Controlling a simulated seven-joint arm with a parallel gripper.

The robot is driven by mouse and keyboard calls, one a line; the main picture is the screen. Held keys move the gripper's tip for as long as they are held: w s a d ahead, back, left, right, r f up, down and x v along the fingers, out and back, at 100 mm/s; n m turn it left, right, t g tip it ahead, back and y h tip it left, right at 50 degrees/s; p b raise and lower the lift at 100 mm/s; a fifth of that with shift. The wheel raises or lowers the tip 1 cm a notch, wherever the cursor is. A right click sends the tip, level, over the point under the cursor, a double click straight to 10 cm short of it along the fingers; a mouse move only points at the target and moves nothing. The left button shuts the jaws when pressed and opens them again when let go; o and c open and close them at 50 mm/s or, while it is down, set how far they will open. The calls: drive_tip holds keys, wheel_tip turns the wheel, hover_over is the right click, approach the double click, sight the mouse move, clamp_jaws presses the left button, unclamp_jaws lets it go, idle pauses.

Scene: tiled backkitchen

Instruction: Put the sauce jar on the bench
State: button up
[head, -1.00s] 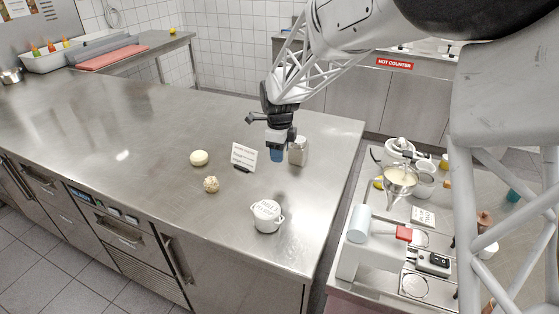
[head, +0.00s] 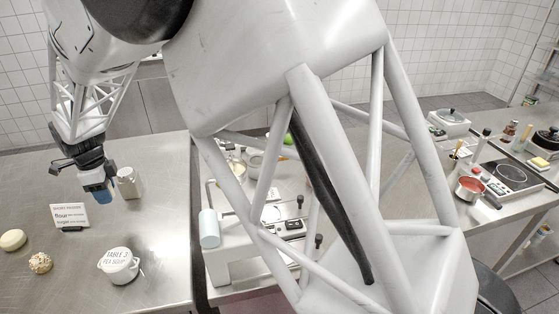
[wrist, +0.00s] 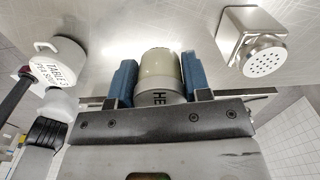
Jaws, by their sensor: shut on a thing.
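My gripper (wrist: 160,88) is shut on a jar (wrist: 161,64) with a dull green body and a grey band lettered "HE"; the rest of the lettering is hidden. This looks like the sauce jar. In the head view my gripper (head: 97,193) is over the left steel worktop (head: 165,225), beside a metal shaker (head: 129,182). The blue fingers hide the jar there, and I cannot tell whether it touches the worktop.
A side counter with appliances (head: 215,255) lies beyond a gap.

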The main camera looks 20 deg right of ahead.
drive_tip(key=shift+r, duration=0.1)
wheel_tip(320, 180, up, 5)
drive_tip(key=shift+w+d, duration=0.1)
drive_tip(key=shift+d, duration=0.05)
drive_tip(key=w+d+m, duration=0.2)
drive_tip(key=w+d, duration=0.2)
drive_tip(key=d, duration=1)
drive_tip(key=w+d+m, duration=0.2)
drive_tip(key=w+d, duration=0.2)
drive_tip(key=d, duration=0.9)
drive_tip(key=w+d+m, duration=0.3)
drive_tip(key=w+d, duration=0.1)
drive_tip(key=d, duration=1)
drive_tip(key=s+d+m, duration=0.2)
drive_tip(key=s+d, duration=0.1)
drive_tip(key=d, duration=0.9)
drive_tip(key=s+d+m, duration=0.2)
drive_tip(key=s+d, duration=0.1)
drive_tip(key=d, duration=0.9)
drive_tip(key=s+d+m, duration=0.2)
drive_tip(key=s+d, duration=0.1)
drive_tip(key=d, duration=0.9)
wheel_tip(320, 180, down, 9)
drive_tip(key=shift+w+a+f, duration=0.1)
drive_tip(key=shift+f, duration=0.35)
